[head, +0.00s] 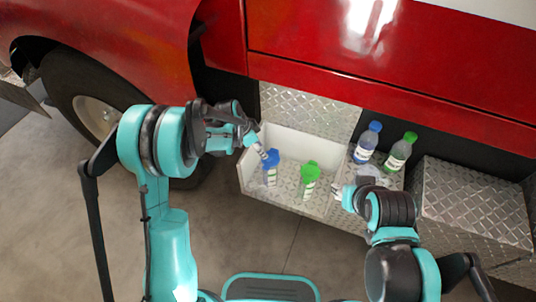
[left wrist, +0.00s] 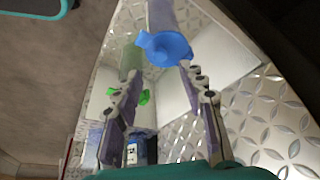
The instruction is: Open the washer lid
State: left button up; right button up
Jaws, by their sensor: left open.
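Two lidded filler necks stand in the open white compartment (head: 250,186) of the red truck. One has a blue lid (head: 271,158), the other a green lid (head: 310,172); their labels are too small to read. Both lids look closed. My left gripper (head: 262,150) is open and empty right by the blue lid. In the left wrist view the blue lid (left wrist: 165,47) lies just beyond and between the open fingertips (left wrist: 160,78), and the green lid (left wrist: 142,97) shows beside a finger. My right gripper (head: 340,192) is at the compartment's right edge; its fingers are too small to judge.
A blue-capped bottle (head: 367,142) and a green-capped bottle (head: 399,152) stand right of the compartment, close to my right arm. A raised diamond-plate panel (head: 308,112) stands behind the compartment. A diamond-plate step (head: 478,200) is at the right. The floor (head: 250,240) in front is clear.

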aim_at(269, 158)
pick_arm(q)
jog(key=b+x, duration=0.2)
jog(key=x, duration=0.5)
grip_shut()
jog(key=shift+r, duration=0.1)
